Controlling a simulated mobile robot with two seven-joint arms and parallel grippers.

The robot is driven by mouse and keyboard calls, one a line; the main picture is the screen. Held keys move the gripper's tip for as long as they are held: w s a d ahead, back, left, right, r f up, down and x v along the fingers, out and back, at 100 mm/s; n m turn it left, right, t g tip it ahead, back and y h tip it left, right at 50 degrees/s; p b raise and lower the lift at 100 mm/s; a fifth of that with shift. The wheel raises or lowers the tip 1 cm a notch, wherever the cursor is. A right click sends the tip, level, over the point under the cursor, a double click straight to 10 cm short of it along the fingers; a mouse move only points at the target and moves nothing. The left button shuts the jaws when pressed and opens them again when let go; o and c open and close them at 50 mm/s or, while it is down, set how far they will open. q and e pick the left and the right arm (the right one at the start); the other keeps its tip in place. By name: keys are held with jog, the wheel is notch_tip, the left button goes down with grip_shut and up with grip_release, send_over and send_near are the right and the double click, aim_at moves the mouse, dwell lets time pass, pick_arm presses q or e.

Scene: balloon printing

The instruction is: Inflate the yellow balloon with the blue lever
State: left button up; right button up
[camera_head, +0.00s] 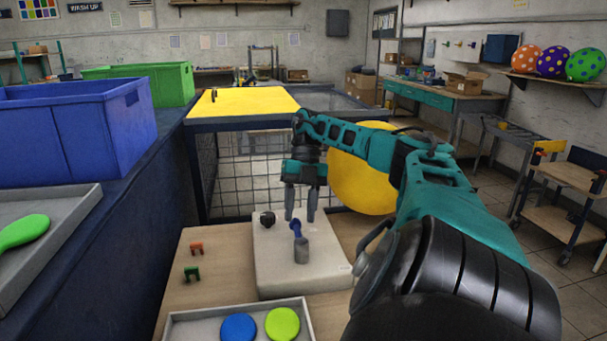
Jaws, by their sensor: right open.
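The yellow balloon (360,178) looks round and large; it shows behind my right arm, which covers part of it. The blue lever (296,228) stands on a grey cylinder on top of a white box-shaped device (275,262) on the wooden table. A black knob (267,219) sits at the device's back left. My right gripper (300,214) points down over the device with its fingers apart, one on each side just behind the blue lever. I cannot tell whether the fingers touch the lever. My left gripper is out of view.
A grey tray (170,330) with blue and green discs lies at the front. Orange and green clips (192,272) lie left of the device. A blue bin (75,135) and a green bin (172,82) stand at left. A yellow-topped table (245,101) with mesh sides stands behind.

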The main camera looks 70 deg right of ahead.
jog(key=p+v, duration=0.4)
jog(key=v, duration=0.5)
jog(key=shift+p, duration=0.3)
dwell(0.8)
